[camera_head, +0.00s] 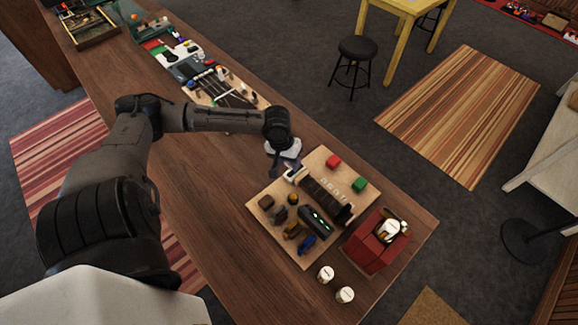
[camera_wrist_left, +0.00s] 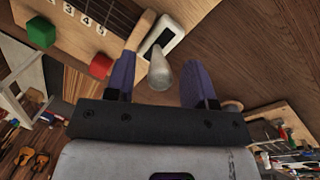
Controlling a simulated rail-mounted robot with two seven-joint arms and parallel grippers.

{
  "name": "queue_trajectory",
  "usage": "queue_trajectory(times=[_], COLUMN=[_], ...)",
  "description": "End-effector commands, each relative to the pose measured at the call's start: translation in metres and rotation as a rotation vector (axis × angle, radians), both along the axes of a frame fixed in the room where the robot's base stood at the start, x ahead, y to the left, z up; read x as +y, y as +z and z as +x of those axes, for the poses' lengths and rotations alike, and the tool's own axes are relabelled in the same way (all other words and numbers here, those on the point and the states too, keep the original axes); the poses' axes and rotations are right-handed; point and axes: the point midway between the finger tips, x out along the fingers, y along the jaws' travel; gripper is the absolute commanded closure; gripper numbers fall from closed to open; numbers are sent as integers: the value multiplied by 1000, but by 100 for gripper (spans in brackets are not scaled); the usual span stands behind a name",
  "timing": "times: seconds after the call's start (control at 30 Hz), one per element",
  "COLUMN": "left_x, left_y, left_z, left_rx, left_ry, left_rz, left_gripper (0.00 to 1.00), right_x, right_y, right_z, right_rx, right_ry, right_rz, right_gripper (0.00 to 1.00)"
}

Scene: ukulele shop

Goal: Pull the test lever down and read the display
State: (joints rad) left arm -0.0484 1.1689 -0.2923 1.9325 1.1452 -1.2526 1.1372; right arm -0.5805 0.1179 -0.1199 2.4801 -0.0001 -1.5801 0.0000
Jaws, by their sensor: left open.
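The test lever (camera_wrist_left: 160,72) is a pale grey, rounded handle standing out of a white-framed black slot plate (camera_wrist_left: 172,30) in the left wrist view. My left gripper (camera_wrist_left: 160,62) is open, with one dark purple finger on each side of the lever; I cannot tell whether either touches it. In the head view my left gripper (camera_head: 282,169) reaches down to the back left edge of the wooden board (camera_head: 262,216), partly hiding the plate. A dark bar with small green lights (camera_head: 315,219) on the board looks like the display; no reading is legible. My right gripper is not in view.
A fretted neck (camera_head: 325,197) lies on the board, with a red block (camera_head: 333,162), a green block (camera_head: 359,184) and several small parts around it. A red box (camera_head: 375,243) and two white-topped jars (camera_head: 326,274) stand near the front.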

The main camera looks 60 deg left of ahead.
Motion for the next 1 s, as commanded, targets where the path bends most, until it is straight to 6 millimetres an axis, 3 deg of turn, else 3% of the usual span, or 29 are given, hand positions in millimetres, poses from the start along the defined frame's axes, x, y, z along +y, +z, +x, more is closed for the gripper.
queue_trajectory(times=[0.27, 0.67, 1.0], left_x=[-3, -4, -3], left_y=[-24, -27, -27], left_z=[3, 3, 3], left_rx=[-1, 0, 0], left_ry=[0, -1, -1], left_rz=[1, 2, 2], left_gripper=[51, 51, 82], right_x=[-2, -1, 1], right_y=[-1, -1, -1], right_z=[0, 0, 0], right_rx=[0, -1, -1], right_ry=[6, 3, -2], right_rz=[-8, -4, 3], right_gripper=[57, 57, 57])
